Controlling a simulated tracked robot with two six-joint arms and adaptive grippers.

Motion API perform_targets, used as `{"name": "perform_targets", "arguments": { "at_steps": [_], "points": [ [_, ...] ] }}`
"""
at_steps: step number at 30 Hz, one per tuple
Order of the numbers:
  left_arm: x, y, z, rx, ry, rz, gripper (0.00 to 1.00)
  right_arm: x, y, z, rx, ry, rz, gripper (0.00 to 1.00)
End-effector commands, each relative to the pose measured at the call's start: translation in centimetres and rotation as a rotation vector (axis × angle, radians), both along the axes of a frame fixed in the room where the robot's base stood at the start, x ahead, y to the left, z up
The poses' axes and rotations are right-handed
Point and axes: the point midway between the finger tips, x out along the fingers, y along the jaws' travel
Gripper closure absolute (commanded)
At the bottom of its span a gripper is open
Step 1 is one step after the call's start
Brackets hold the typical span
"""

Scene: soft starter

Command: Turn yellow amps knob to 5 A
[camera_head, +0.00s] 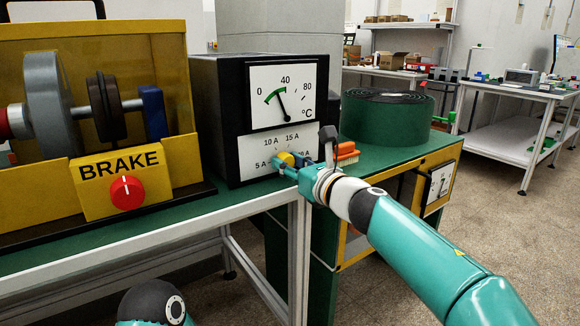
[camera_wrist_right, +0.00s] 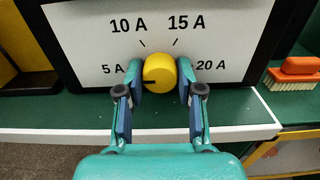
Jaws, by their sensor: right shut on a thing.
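The yellow amps knob (camera_wrist_right: 160,70) sits on the white scale panel (camera_wrist_right: 75,50) of the black meter box (camera_head: 215,120). The scale reads 5 A, 10 A, 15 A and 20 A. The knob's dark line points left, toward the 5 A side; whether it lines up exactly I cannot tell. My right gripper (camera_wrist_right: 161,80) is shut on the knob, one blue-padded finger on each side. In the head view the right gripper (camera_head: 288,166) partly hides the knob (camera_head: 286,158) and the scale's right side. My left gripper is not in view.
A brake unit with a red knob (camera_head: 127,193) stands at the left. A green roll (camera_head: 387,115) and an orange brush (camera_head: 346,151) are to the right on the green bench top (camera_head: 390,150). Above the scale is a °C dial (camera_head: 283,92).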

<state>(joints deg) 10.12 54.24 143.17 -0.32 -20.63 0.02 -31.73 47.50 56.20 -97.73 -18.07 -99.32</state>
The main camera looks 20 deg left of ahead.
Motion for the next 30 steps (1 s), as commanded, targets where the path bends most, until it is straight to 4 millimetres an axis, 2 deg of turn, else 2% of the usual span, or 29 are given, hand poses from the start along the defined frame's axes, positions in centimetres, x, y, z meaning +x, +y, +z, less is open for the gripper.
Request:
{"name": "perform_targets", "arguments": {
  "at_steps": [1, 15, 16, 20, 30],
  "points": [
    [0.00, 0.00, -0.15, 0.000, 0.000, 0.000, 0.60, 0.07, 0.20, -1.13, -0.018, 0.005, 0.003, 0.98],
    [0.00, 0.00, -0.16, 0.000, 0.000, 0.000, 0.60, 0.12, 0.14, -1.11, -0.027, -0.007, 0.002, 0.98],
    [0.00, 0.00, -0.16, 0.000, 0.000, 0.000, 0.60, 0.12, 0.14, -1.11, -0.027, -0.007, 0.002, 0.60],
    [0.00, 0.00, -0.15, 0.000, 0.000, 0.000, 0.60, 0.09, 0.11, -0.91, -0.024, -0.008, 0.002, 0.39],
    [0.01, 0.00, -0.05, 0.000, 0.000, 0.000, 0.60, -0.01, -0.02, -0.41, -0.018, -0.011, 0.001, 0.38]
  ]
}}
